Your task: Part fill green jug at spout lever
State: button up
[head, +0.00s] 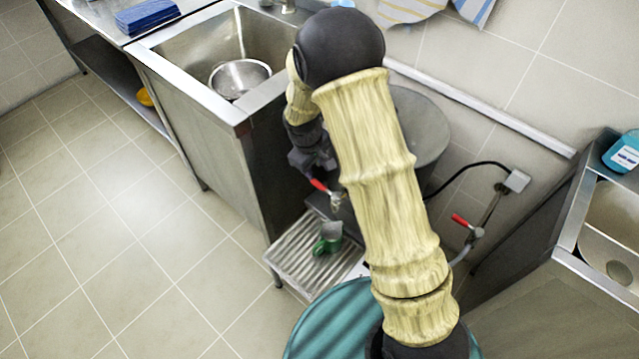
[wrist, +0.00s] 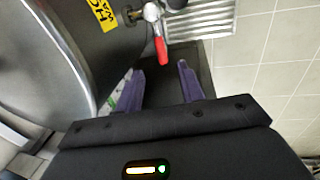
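The green jug (head: 326,243) stands on a ridged metal tray (head: 290,262) below the spout. Its upper part looks grey; how much is in it I cannot tell. The spout (head: 336,202) has a red lever (head: 319,185), which also shows in the wrist view (wrist: 161,50). My gripper (head: 325,168) is close to this lever in the head view. In the wrist view my gripper (wrist: 163,70) has its purple fingers apart with nothing between them, and the lever's tip lies just beyond them. The jug is not visible in the wrist view.
The grey stockpot (head: 432,125) is partly hidden by my arm; a yellow label (wrist: 102,13) is on its side. A second red lever (head: 461,220) sits on a wall pipe. A sink (head: 180,50) holds a steel bowl (head: 239,78). The tiled floor (head: 120,230) at left is clear.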

aim_at(321, 185)
jog(key=f, duration=0.3)
jog(key=w+d+f, duration=0.1)
jog(key=f, duration=0.2)
jog(key=f+b, duration=0.1)
jog(key=f, duration=0.3)
jog(key=shift+w+d, duration=0.2)
jog(key=shift+d, duration=0.05)
grip_shut()
